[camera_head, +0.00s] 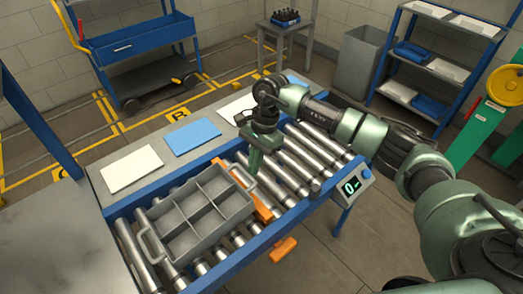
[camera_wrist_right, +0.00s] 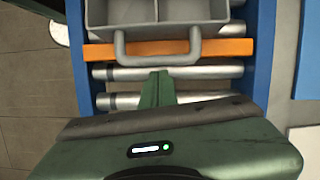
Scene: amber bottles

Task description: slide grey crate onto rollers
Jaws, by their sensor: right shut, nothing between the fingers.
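The grey crate (camera_head: 187,238) is an open box with several empty compartments and a loop handle at each end. It sits over the metal rollers (camera_head: 296,160), at the left part of the conveyor. In the right wrist view the crate (camera_wrist_right: 97,14) is at the top, its handle (camera_wrist_right: 157,60) reaching over an orange bar (camera_wrist_right: 226,47). My right gripper (camera_head: 253,168) is shut and empty, pointing down over the rollers just right of the handle. Its shut fingertips (camera_wrist_right: 158,76) show just short of the handle, apart from it in that view. My left gripper is out of view.
Blue rails (camera_head: 238,262) edge the rollers. An orange piece (camera_head: 284,250) sticks out at the front. A display box (camera_head: 351,187) is at the right. White and blue sheets (camera_head: 192,137) lie behind. A grey surface (camera_head: 50,240) is at the left. The rollers right of the crate are free.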

